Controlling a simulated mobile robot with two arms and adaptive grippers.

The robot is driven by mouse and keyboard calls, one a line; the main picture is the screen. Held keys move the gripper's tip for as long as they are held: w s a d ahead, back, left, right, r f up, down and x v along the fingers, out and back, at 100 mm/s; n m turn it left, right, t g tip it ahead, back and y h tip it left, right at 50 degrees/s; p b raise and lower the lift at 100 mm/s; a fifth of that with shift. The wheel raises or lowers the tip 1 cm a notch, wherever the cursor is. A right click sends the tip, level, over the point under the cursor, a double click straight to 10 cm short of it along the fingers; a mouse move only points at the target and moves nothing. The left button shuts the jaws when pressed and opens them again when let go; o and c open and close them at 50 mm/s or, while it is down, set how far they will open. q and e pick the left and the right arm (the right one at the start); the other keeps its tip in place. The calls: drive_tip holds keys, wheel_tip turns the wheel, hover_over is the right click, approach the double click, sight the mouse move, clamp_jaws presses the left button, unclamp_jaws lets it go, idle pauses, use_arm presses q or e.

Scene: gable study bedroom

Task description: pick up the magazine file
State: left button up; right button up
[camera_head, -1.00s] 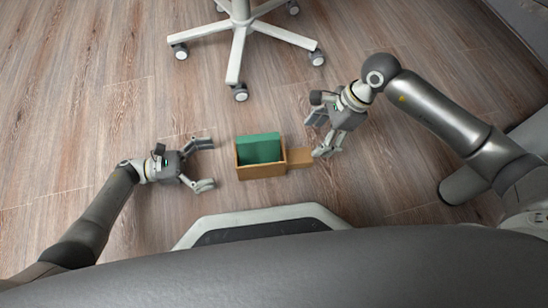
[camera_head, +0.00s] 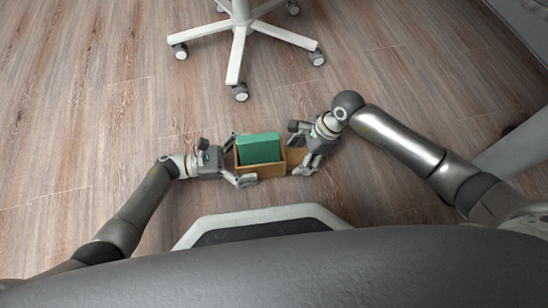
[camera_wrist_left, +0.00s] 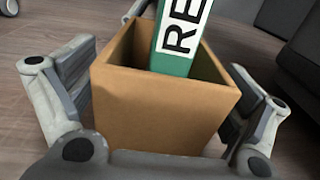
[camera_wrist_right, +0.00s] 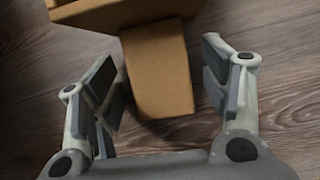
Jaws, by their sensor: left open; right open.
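The magazine file is a tan open-topped box (camera_head: 262,171) on the wooden floor, with a green binder (camera_head: 259,148) standing in it. My left gripper (camera_head: 240,160) is open at the box's left end, one finger on each side. My right gripper (camera_head: 299,150) is open around the lower tan part at the right end. In the right wrist view this tan part (camera_wrist_right: 160,80) lies between the open fingers.
A white five-spoke chair base (camera_head: 240,40) on casters stands behind the box. My own base is at the front, close to the box. Bare wooden floor (camera_head: 100,110) lies to the left.

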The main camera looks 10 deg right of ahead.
sight(248, 149)
use_arm(q)
drive_tip(key=c, duration=1.2)
use_arm(e)
drive_tip(key=c, duration=1.2)
use_arm(q)
drive_tip(key=shift+c, duration=0.2)
use_arm(e)
drive_tip(key=shift+c, duration=0.2)
use_arm(q)
drive_tip(key=shift+r, duration=0.15)
use_arm(e)
drive_tip(key=shift+r, duration=0.2)
use_arm(q)
drive_tip(key=shift+r+p, duration=2.35)
drive_tip(key=shift+p, duration=0.2)
use_arm(e)
drive_tip(key=shift+r, duration=2.35)
